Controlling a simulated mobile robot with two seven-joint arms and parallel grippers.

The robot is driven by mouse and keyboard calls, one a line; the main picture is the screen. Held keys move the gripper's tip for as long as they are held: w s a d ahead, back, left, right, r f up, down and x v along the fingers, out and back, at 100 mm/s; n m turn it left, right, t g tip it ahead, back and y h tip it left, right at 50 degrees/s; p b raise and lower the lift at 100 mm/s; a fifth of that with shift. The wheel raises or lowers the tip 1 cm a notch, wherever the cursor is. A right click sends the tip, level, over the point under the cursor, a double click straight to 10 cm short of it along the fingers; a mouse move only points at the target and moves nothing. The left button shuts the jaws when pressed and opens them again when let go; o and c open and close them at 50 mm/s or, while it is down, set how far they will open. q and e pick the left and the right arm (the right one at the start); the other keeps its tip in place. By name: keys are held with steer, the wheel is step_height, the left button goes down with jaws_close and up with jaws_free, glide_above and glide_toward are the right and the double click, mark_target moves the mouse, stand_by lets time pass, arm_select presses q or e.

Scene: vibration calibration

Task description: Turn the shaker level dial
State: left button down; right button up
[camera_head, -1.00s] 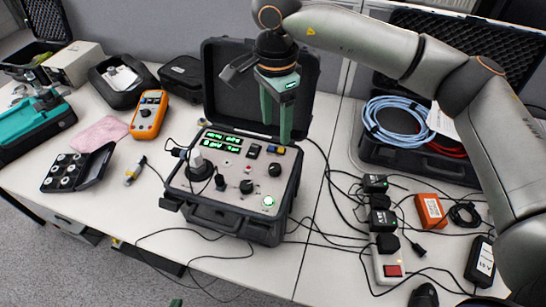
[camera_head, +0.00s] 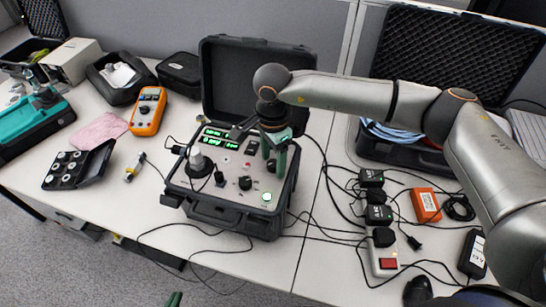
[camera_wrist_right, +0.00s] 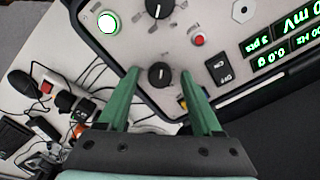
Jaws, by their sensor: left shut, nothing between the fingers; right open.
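The open black calibrator case holds a light panel (camera_head: 228,198) with lit green displays, a cylindrical shaker mount (camera_head: 200,163) and several black knobs. One knob (camera_head: 245,183) sits left of the lit green button (camera_head: 266,197). My right gripper (camera_head: 275,166) is open and points down over the panel's right side. In the right wrist view, a black dial (camera_wrist_right: 159,73) lies between its two green fingers (camera_wrist_right: 160,82); contact cannot be told. Another knob (camera_wrist_right: 158,8) is at the top edge. My left gripper (camera_head: 175,299) shows only its green tip at the bottom edge, shut and empty.
The raised case lid (camera_head: 255,85) stands behind the panel. An orange multimeter (camera_head: 148,111) and a black case of round parts (camera_head: 72,168) lie left. A power strip (camera_head: 384,258), adapters and loose cables lie right. Cables hang over the table's front edge.

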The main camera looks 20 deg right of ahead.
steer(key=shift+c, duration=0.2)
jaws_close()
stand_by(0.6)
